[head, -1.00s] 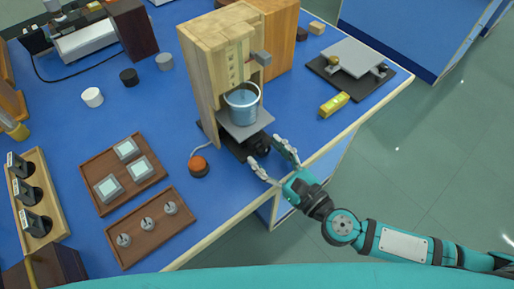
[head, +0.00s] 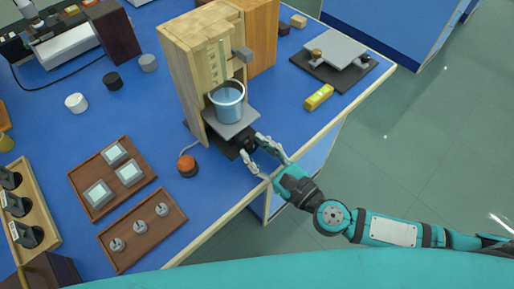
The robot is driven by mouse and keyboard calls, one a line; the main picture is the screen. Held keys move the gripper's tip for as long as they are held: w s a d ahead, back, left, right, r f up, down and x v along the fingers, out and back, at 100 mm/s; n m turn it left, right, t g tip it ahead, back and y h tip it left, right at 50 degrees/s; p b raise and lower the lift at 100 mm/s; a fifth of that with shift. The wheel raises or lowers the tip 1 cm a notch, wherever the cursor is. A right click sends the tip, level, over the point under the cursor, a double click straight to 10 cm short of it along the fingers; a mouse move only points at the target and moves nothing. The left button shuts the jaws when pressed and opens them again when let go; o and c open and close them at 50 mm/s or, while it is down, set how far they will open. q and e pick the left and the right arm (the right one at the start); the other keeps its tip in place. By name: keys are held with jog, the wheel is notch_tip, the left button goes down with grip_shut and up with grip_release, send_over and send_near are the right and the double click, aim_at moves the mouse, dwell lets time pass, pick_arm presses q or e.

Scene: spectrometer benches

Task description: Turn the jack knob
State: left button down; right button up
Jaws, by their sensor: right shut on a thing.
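A small lab jack stands under a wooden frame; its grey top plate (head: 240,125) carries a blue beaker (head: 228,101). The black jack knob (head: 249,145) is at the jack's front side, partly hidden by fingers. My right gripper (head: 256,150) reaches in from the right, with its fingers around the knob and shut on it. My left gripper is not in view.
A wooden frame (head: 183,70) rises behind the beaker. An orange button (head: 187,166) sits left of the jack. A yellow block (head: 319,97) and a second jack (head: 334,48) are to the right. Wooden trays (head: 143,225) lie at lower left.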

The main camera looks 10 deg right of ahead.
jog(key=shift+r+n+p, duration=0.15)
jog(key=shift+n+p, duration=0.95)
jog(key=shift+n, duration=0.1)
jog(key=shift+n+p, duration=1)
jog(key=shift+n, duration=0.9)
jog(key=o, duration=1.1)
jog(key=shift+o, duration=0.2)
notch_tip(320, 180, up, 10)
